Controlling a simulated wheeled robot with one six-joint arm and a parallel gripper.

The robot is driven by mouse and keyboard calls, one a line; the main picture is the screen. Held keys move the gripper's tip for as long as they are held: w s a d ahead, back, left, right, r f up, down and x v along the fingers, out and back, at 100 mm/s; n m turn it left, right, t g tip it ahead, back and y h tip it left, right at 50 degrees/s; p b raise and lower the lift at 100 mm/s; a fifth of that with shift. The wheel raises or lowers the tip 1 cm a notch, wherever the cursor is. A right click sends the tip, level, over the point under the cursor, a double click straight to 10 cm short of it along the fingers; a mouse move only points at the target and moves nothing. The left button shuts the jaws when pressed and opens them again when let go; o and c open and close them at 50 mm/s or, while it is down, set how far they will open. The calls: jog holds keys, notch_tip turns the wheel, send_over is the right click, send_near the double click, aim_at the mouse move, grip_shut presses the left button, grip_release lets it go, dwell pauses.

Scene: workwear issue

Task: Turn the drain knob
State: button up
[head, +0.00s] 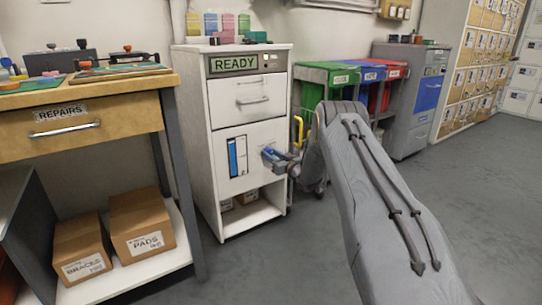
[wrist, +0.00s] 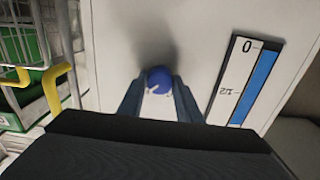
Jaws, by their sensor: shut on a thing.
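A round blue knob (wrist: 159,74) sits on the white cabinet front (wrist: 197,45) in the wrist view, with small pale marks at its lower edge. My gripper (wrist: 157,86) is shut on it, one finger at each side. In the head view my gripper (head: 271,156) is at the lower panel of the white READY cabinet (head: 205,150); the knob cannot be told apart from the fingers there. A gauge with a blue bar (wrist: 258,85), marked 0 and 1/2, is right of the knob in the wrist view. The gauge also shows in the head view (head: 237,157), left of my gripper.
A yellow handle (wrist: 58,86) and a wire basket (wrist: 18,38) are left of my gripper in the wrist view. Green (head: 326,72), blue and red bins stand right of the cabinet. The REPAIRS bench (head: 150,97) is at left. Open floor lies in front.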

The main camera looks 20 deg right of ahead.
jog(key=o, duration=1)
jog(key=shift+o, duration=0.2)
jog(key=shift+s, duration=0.1)
jog(key=p+v, duration=0.3)
jog(key=v, duration=0.4)
jog(key=shift+s, duration=0.3)
jog(key=shift+d, duration=0.1)
